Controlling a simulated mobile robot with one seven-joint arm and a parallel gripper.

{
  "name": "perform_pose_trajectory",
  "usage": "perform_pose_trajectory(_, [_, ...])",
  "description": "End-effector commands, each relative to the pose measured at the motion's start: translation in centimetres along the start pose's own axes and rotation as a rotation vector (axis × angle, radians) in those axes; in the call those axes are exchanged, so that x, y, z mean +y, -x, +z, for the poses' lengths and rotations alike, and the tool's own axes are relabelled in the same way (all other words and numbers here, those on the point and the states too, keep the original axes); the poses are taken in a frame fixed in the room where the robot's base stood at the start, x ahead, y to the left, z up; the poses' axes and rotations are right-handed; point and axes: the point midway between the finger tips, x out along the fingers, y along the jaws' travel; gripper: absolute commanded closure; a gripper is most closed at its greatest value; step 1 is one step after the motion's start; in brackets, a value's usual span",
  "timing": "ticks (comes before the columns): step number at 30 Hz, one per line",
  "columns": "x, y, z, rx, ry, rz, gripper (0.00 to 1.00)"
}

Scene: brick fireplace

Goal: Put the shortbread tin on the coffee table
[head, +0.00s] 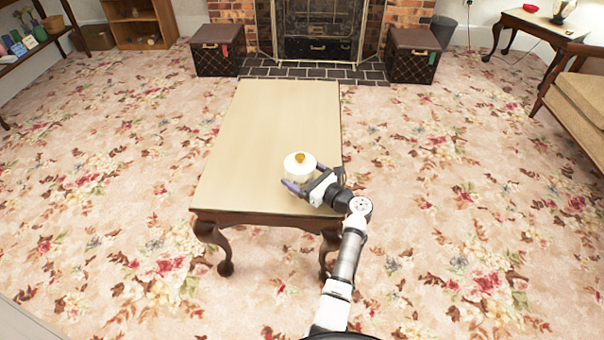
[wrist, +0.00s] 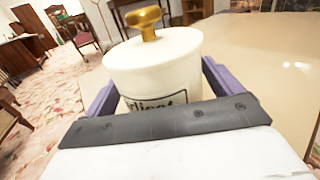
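The coffee table (head: 272,120) has a pale top and dark curved legs and stands in the middle of the room. A white round tin (head: 298,168) with a gold knob on its lid is over the table's near right part. My gripper (head: 299,178) has its purple fingers on either side of the tin. In the wrist view the tin (wrist: 155,65) stands upright between the fingers, with dark lettering partly hidden by the gripper body. I cannot tell whether the tin's base touches the tabletop, which also shows in the wrist view (wrist: 255,60).
The tabletop is otherwise bare. Two dark chests (head: 217,50) (head: 413,55) flank the brick fireplace (head: 318,35). A sofa (head: 580,95) and a side table (head: 535,22) are at the right, shelves (head: 30,45) at the left. Floral carpet around the table is clear.

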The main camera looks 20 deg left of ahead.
Motion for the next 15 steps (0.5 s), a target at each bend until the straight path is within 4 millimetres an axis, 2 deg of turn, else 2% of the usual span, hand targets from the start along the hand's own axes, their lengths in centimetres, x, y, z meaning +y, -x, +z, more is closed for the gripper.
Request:
perform_pose_trajectory(11, [0.0,0.1,0.6,0.0,-0.001,0.0,0.08])
perform_pose_trajectory(15, [-0.1,2.4,0.8,0.001,-0.003,-0.004,0.08])
